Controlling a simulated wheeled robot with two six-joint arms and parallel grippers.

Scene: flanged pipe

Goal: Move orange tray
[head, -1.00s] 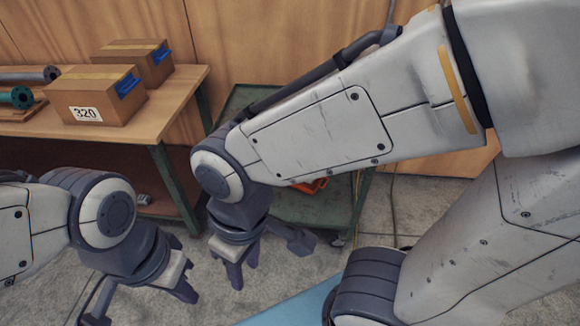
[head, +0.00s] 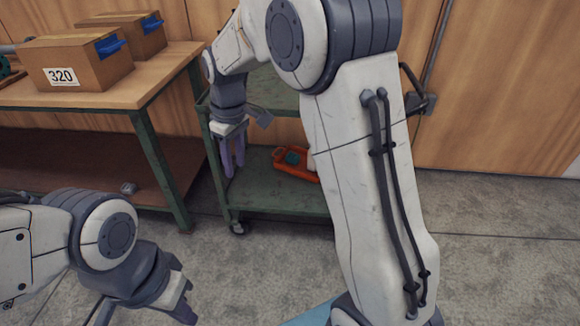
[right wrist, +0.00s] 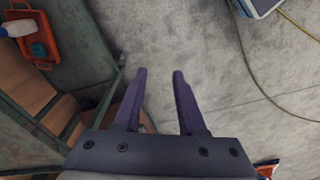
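The orange tray (head: 290,165) lies on the lower shelf of the green cart, with a teal item in it; its right part is hidden behind my right arm. In the right wrist view the orange tray (right wrist: 34,38) is at the upper left, holding a teal piece and a white-and-blue item. My right gripper (head: 232,172) hangs fingers down in front of the cart, left of the tray and apart from it. Its fingers (right wrist: 161,72) are spread with nothing between them. My left gripper (head: 182,312) is at the lower left, partly cut off, and its opening is unclear.
The green cart (head: 285,193) has an upper shelf above the tray and a post at its left front. A wooden workbench (head: 140,95) with cardboard boxes (head: 75,65) stands to the left. Concrete floor (head: 270,255) is free in front.

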